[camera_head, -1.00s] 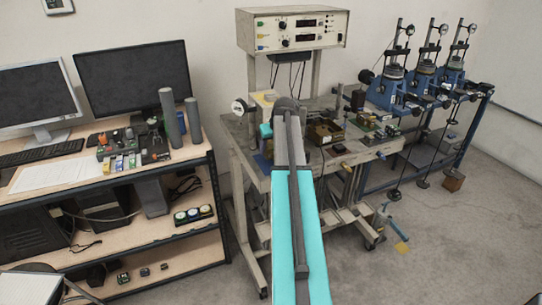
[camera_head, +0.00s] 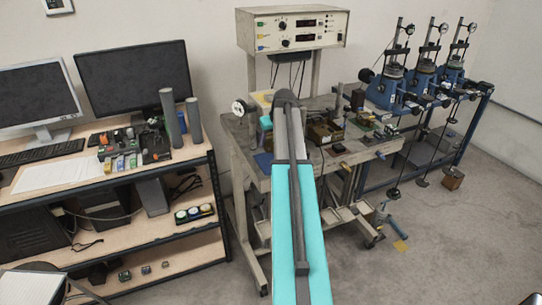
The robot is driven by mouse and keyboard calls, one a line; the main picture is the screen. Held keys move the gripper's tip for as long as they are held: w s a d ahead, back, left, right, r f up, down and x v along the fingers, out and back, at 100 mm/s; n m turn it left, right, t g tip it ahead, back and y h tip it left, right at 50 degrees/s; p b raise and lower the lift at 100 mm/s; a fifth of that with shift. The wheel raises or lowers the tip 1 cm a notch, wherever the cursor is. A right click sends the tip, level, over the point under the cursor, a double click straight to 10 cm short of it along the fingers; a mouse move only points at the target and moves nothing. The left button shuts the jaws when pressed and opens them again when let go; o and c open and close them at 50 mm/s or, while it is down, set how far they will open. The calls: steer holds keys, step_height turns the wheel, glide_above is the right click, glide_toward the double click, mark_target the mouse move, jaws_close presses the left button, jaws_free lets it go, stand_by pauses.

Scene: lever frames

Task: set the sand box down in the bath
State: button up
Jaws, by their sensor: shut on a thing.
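My arm reaches over the grey bench and hides part of its top. My gripper does not show; the arm covers that area, so I cannot see its jaws or anything in them. I cannot pick out the sand box for certain. A pale yellow-topped block (camera_head: 263,98) shows left of my arm, partly hidden by it.
A control unit (camera_head: 293,28) stands on a raised shelf behind the bench (camera_head: 255,173). Blue loading machines (camera_head: 385,90) stand at the right. A wooden desk (camera_head: 95,190) with two monitors (camera_head: 133,80) is at the left. Open floor (camera_head: 450,240) lies front right.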

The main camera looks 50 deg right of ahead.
steer(key=shift+r, duration=0.2)
steer(key=w+a+n+y+b, duration=0.15)
steer(key=w+a, duration=0.25)
steer(key=a, duration=0.9)
steer(key=w+a+n+h+b, duration=0.15)
steer(key=w+a, duration=0.25)
steer(key=a, duration=1)
steer(key=s+a+n+y+b, duration=0.1)
steer(key=a+b, duration=0.3)
steer(key=a, duration=2.4)
steer(key=shift+s+r+y, duration=0.45)
steer(key=shift+s+y, duration=0.05)
steer(key=shift+s, duration=0.35)
steer(key=shift+a, duration=0.1)
